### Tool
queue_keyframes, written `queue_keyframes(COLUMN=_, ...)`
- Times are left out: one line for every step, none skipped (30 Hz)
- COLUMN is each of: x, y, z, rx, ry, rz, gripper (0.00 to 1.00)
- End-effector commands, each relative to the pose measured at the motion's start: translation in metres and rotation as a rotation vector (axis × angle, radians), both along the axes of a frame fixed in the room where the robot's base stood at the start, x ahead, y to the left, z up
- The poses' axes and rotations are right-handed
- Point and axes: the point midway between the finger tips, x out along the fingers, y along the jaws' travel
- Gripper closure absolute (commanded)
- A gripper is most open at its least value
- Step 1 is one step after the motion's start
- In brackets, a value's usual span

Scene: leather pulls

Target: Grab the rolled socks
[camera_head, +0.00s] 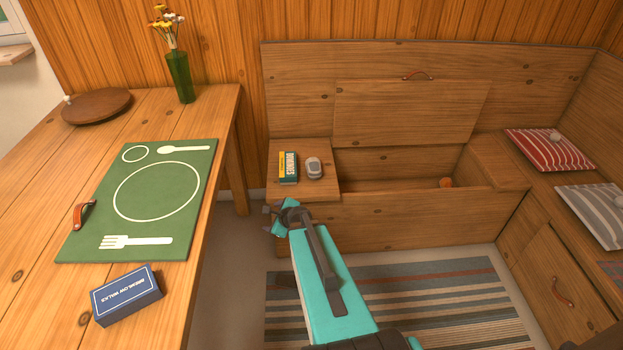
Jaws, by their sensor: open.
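No item is plainly readable as rolled socks. A small orange rounded thing (446,182) shows inside the open bench compartment, near its right end; its lower part is hidden by the front wall. A small pale rounded lump (554,138) lies on the red striped cushion at the right. Either could be rolled socks; I cannot tell which. My gripper (268,218) is open and empty, in front of the bench's left end and left of both. It appears apart from everything.
The bench lid (410,115) stands raised against the backrest. A yellow-green box (288,168) and a grey device (314,168) sit on the bench's left end. The table (30,185) at left holds a green placemat (190,215), blue box (126,294) and vase (181,78).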

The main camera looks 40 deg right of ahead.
Motion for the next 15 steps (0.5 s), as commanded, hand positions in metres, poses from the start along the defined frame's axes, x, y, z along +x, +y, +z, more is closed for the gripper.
queue_keyframes(x=0.004, y=-0.026, z=0.002, rx=0.038, ry=-0.051, rz=-0.100, gripper=0.33)
queue_keyframes(x=0.005, y=-0.040, z=0.007, rx=0.066, ry=-0.083, rz=-0.163, gripper=0.33)
queue_keyframes(x=0.006, y=-0.059, z=0.014, rx=0.103, ry=-0.129, rz=-0.243, gripper=0.33)
queue_keyframes(x=0.006, y=-0.074, z=0.019, rx=0.130, ry=-0.163, rz=-0.304, gripper=0.33)
queue_keyframes(x=0.005, y=-0.088, z=0.025, rx=0.160, ry=-0.198, rz=-0.362, gripper=0.33)
queue_keyframes(x=0.003, y=-0.106, z=0.032, rx=0.196, ry=-0.244, rz=-0.436, gripper=0.33)
queue_keyframes(x=0.002, y=-0.120, z=0.037, rx=0.224, ry=-0.279, rz=-0.489, gripper=0.33)
queue_keyframes(x=-0.001, y=-0.132, z=0.042, rx=0.249, ry=-0.312, rz=-0.539, gripper=0.33)
queue_keyframes(x=-0.004, y=-0.147, z=0.048, rx=0.282, ry=-0.353, rz=-0.598, gripper=0.33)
queue_keyframes(x=-0.006, y=-0.158, z=0.053, rx=0.304, ry=-0.382, rz=-0.638, gripper=0.33)
queue_keyframes(x=-0.009, y=-0.168, z=0.057, rx=0.325, ry=-0.410, rz=-0.676, gripper=0.33)
queue_keyframes(x=-0.012, y=-0.178, z=0.062, rx=0.349, ry=-0.441, rz=-0.717, gripper=0.33)
queue_keyframes(x=-0.015, y=-0.185, z=0.065, rx=0.367, ry=-0.462, rz=-0.744, gripper=0.33)
queue_keyframes(x=-0.017, y=-0.191, z=0.067, rx=0.378, ry=-0.480, rz=-0.767, gripper=0.33)
queue_keyframes(x=-0.019, y=-0.197, z=0.070, rx=0.395, ry=-0.500, rz=-0.791, gripper=0.33)
